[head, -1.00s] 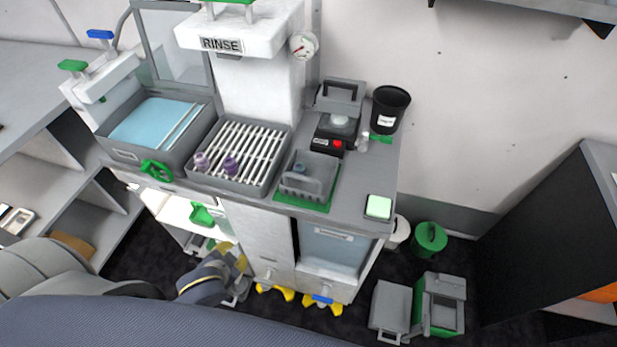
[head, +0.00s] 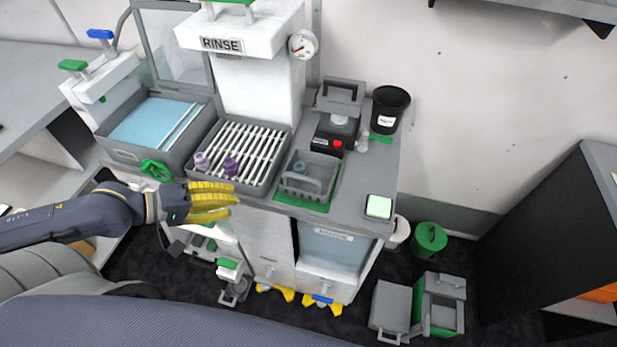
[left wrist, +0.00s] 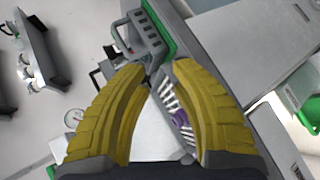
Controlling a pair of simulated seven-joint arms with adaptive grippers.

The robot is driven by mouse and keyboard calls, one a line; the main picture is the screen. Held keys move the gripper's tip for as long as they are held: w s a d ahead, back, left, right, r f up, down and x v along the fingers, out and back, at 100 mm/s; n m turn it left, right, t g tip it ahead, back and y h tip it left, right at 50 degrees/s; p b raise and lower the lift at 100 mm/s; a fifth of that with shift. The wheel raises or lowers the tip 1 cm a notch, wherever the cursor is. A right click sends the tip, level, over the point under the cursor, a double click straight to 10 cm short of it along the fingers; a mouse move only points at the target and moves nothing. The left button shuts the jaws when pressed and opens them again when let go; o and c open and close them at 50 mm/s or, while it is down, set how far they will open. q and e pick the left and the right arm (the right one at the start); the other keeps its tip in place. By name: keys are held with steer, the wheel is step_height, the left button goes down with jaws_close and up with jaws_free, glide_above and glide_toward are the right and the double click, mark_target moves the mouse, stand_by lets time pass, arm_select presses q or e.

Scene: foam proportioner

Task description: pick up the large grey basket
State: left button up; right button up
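The large grey basket (head: 309,178) sits on a green mat (head: 291,201) on the counter, right of the slatted rack. It has a raised handle and a small dark purple item shows inside. In the left wrist view the basket (left wrist: 150,38) is at the top, beyond the fingertips. My left gripper (head: 232,200), with yellow ribbed fingers, is in front of the counter, left of the basket and apart from it. In the left wrist view my left gripper (left wrist: 157,70) is open, with nothing between its fingers. My right gripper is not in view.
The slatted rack (head: 262,150) holds two purple items. A blue-filled basin (head: 120,156) with a green valve wheel stands at left. A red-buttoned device (head: 335,135), a black bin (head: 390,108) and a pale green pad (head: 378,207) stand around the basket.

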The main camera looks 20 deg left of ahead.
mark_target(301, 179)
arm_select(q)
step_height(301, 179, up, 6)
steer(key=w+d+n+h, duration=0.1)
steer(key=w+d+n, duration=0.1)
steer(key=n, duration=0.3)
steer(key=shift+w+h, duration=0.4)
steer(key=shift+w, duration=0.05)
steer(key=shift+w+d+f, duration=0.1)
steer(key=shift+w+d, duration=0.1)
steer(key=shift+d, duration=0.05)
steer(key=shift+d, duration=0.1)
steer(key=shift+s+x, duration=0.1)
steer(key=shift+x, duration=4.05)
steer(key=shift+s+x, duration=0.15)
steer(key=shift+x, duration=3.95)
steer(key=shift+d+f, duration=0.1)
steer(key=shift+f, duration=0.05)
jaws_close()
